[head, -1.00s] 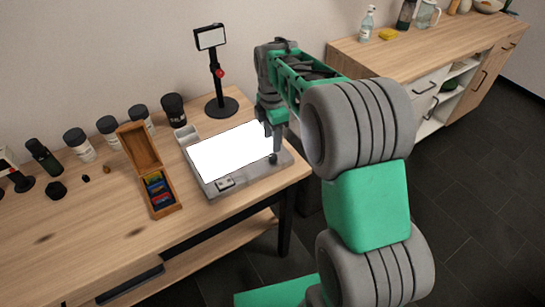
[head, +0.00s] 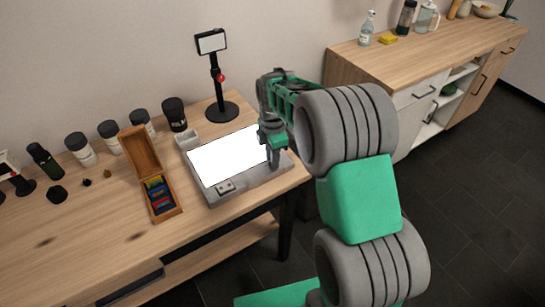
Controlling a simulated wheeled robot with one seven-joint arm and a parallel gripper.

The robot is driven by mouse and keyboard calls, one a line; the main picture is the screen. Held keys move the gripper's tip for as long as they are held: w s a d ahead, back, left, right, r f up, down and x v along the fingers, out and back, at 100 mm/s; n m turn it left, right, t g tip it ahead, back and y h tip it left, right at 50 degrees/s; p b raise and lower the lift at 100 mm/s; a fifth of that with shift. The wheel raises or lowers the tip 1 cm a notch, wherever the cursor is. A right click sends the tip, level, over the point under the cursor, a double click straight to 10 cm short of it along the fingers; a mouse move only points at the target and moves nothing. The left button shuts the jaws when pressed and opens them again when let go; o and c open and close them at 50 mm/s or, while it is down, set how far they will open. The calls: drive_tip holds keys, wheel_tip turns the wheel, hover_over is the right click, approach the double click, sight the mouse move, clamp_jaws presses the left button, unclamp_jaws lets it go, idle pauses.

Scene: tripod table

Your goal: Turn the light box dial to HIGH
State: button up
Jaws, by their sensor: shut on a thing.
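The light box (head: 258,185) is a grey slab with a bright white lit panel, lying on the wooden table. Its dial is at the right end of the box, and now my fingers hide most or all of it. My gripper (head: 273,164) points down at that right end and is shut on the dial. The dial's setting and marks are too small or hidden to read. A small switch plate (head: 225,187) sits on the box's front left corner.
An open wooden box (head: 167,208) with coloured items stands left of the light box. A phone stand (head: 223,110) and a dark canister (head: 174,114) are behind it. Several jars line the wall. A sideboard (head: 375,58) stands at the right.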

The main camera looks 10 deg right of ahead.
clamp_jaws()
